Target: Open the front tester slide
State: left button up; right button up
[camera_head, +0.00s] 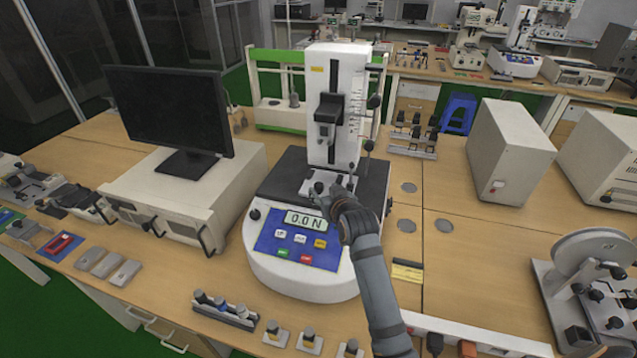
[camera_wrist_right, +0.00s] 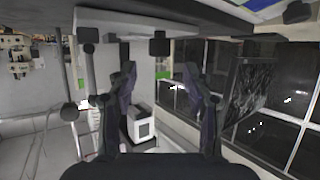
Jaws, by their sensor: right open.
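The front tester (camera_head: 290,272) is a white force tester with a blue panel reading 0.0 N and a tall white column (camera_head: 345,75). A black slide block (camera_head: 329,106) sits on the column's front. A small metal fixture (camera_head: 318,187) lies on the base below it. My right gripper (camera_head: 330,194) is at this fixture, under the slide block; its arm hides part of the base, and contact cannot be told. In the right wrist view, the gripper (camera_wrist_right: 159,78) is open with an empty gap between its fingers. My left gripper is out of view.
A black monitor (camera_head: 170,112) on a white unit stands left of the tester. A white box (camera_head: 510,150) stands to the right, and a wheeled device (camera_head: 590,265) at the far right. Small holders (camera_head: 225,310) line the front edge. The table right of the tester is fairly clear.

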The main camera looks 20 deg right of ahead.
aim_at(320, 186)
jog(key=x, duration=0.6)
jog(key=shift+d, duration=0.1)
jog(key=shift+w+f, duration=0.2)
jog(key=shift+w, duration=0.05)
jog(key=c, duration=0.7)
grip_shut()
pick_arm(q)
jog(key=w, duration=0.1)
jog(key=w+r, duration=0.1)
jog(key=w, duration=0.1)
jog(key=shift+p, duration=0.3)
pick_arm(e)
jog(key=shift+s, duration=0.1)
